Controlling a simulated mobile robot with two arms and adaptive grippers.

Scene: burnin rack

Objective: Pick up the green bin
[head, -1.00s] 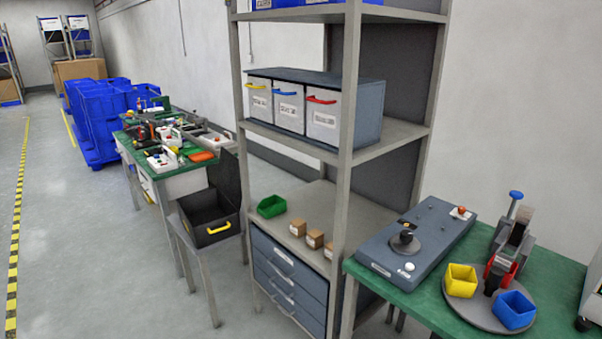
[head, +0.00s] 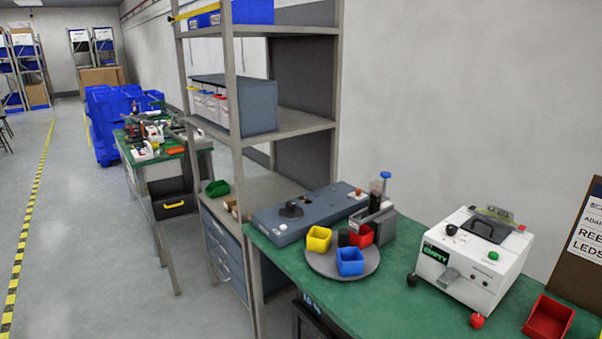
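The green bin (head: 218,188) is a small open bin in the head view. It sits on the lower shelf surface of the grey rack, above the drawers, left of the rack's front post. Small brown boxes (head: 232,206) stand close to it, partly hidden by the rack post. Neither of my grippers shows in the head view.
The grey rack (head: 232,90) has upright posts in front of its shelves. A green-topped table (head: 340,293) on the right holds a grey control box (head: 308,208), a turntable with small bins (head: 318,262) and a white machine (head: 474,262). The floor (head: 90,240) at left is clear.

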